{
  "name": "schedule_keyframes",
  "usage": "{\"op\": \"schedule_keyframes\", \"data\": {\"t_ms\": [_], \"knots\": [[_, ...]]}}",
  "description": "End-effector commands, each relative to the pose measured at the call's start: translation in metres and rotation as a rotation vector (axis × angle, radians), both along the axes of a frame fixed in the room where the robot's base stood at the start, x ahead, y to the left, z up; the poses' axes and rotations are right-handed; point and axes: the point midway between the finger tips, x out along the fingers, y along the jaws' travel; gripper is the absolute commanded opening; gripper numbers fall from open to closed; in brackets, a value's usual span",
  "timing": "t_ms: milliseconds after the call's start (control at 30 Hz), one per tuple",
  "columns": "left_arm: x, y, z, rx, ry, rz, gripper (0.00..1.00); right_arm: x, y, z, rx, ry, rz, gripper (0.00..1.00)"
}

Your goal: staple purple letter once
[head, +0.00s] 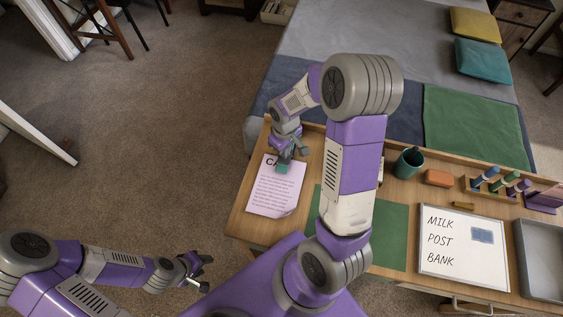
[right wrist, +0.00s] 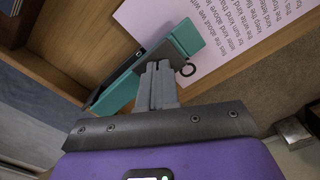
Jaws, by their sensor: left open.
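The purple letter (head: 274,194), a pale lilac printed sheet, lies at the left end of the desk. Its corner also shows in the right wrist view (right wrist: 222,30). A teal and black stapler (head: 283,168) is at the letter's upper part; in the right wrist view the stapler (right wrist: 187,38) overlaps the sheet's edge. My right gripper (head: 291,152) is right at the stapler. My left gripper (head: 198,272) is open and empty, off the desk at lower left.
A green blotter (head: 392,232) lies mid-desk, partly behind my right arm. A whiteboard (head: 463,268) reads MILK, POST, BANK. A teal cup (head: 408,163), an orange block (head: 438,178), a small rack (head: 500,187) and a grey tray (head: 540,262) are further right.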

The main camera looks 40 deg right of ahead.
Motion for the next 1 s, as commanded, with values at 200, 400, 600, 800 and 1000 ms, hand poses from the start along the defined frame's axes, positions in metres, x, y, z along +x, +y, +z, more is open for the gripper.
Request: {"op": "schedule_keyframes", "data": {"t_ms": [200,400,600,800,1000], "knots": [[0.0,0.0,-0.021,0.0,0.0,0.0,0.43,0.0,0.0,-0.022,0.002,0.001,0.002,0.0],[0.0,0.0,-0.014,0.0,0.0,0.0,0.43,0.0,0.0,-0.014,0.002,0.001,0.001,0.0],[0.0,0.0,0.0,0.0,0.0,0.0,0.43,-0.001,-0.002,0.003,0.001,0.002,0.0,0.0],[0.0,0.0,0.016,0.0,0.0,0.0,0.43,0.0,-0.004,0.022,0.001,0.0,-0.001,0.0],[0.0,0.0,0.031,0.0,0.0,0.0,0.43,0.0,-0.005,0.041,0.001,0.001,-0.001,0.0]]}}
